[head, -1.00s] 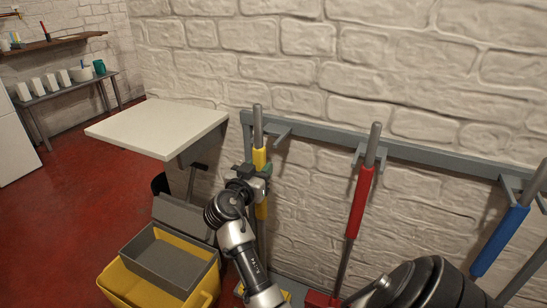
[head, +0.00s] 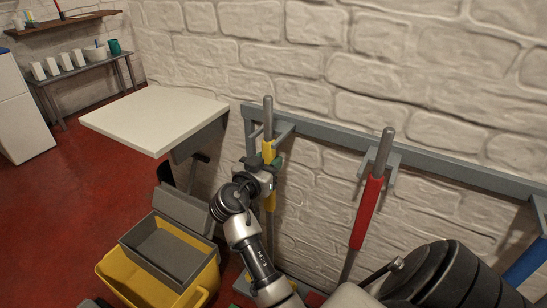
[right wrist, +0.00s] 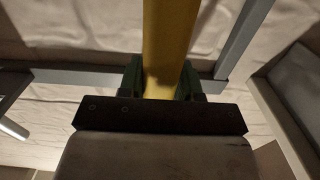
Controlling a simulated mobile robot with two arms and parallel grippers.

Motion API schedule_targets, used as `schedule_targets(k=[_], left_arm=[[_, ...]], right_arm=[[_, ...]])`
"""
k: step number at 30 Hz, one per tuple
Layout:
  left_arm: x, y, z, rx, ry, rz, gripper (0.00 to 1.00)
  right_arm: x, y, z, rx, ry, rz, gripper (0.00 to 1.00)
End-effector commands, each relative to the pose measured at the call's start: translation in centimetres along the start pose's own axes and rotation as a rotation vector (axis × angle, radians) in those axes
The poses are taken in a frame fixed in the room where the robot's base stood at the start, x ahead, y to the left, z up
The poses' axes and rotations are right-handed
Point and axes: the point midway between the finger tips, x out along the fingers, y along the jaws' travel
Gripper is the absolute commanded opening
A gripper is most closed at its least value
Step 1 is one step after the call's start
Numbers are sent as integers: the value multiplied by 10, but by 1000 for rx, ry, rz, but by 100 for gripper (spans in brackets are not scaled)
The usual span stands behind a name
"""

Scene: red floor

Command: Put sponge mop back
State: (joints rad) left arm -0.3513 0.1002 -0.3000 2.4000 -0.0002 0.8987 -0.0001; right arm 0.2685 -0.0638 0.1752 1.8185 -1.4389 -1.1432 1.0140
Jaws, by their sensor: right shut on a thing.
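The mop with a yellow grip and grey handle top (head: 267,112) stands roughly upright at the left end of the grey wall rack (head: 330,136). My right gripper (head: 268,172) is shut around its yellow grip. In the right wrist view the yellow grip (right wrist: 170,45) runs between the green fingers (right wrist: 163,85). In the head view the handle appears between the prongs of the left holder (head: 285,130); I cannot tell whether it is fully seated. My left gripper is out of view.
A red-gripped tool (head: 367,212) hangs in the middle holder, and a blue-gripped one (head: 527,262) is at the right edge. A white wall table (head: 155,118) is left of the rack. A yellow bucket (head: 140,282) with a grey tray stands below it. Red floor is clear at left.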

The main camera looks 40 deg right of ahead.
Motion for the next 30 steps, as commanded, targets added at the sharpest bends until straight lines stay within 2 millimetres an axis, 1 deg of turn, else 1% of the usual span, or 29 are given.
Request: schedule_targets(k=[7, 12, 13, 17, 25, 29, 30], left_arm=[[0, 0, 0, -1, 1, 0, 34], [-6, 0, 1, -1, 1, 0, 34], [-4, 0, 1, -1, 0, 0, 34], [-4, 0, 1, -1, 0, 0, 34], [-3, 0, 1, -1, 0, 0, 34], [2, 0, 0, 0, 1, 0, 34], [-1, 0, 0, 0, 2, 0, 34]], right_arm=[[-1, 0, -2, 3, 4, 0, 0], [-1, 0, 3, 4, 4, 0, 0], [-1, 0, 3, 2, 1, 1, 38], [-1, 0, 2, 2, 1, 1, 58], [-1, 0, 2, 2, 1, 1, 59], [-1, 0, -2, 1, 2, 0, 59], [0, 0, 0, 1, 1, 0, 59]])
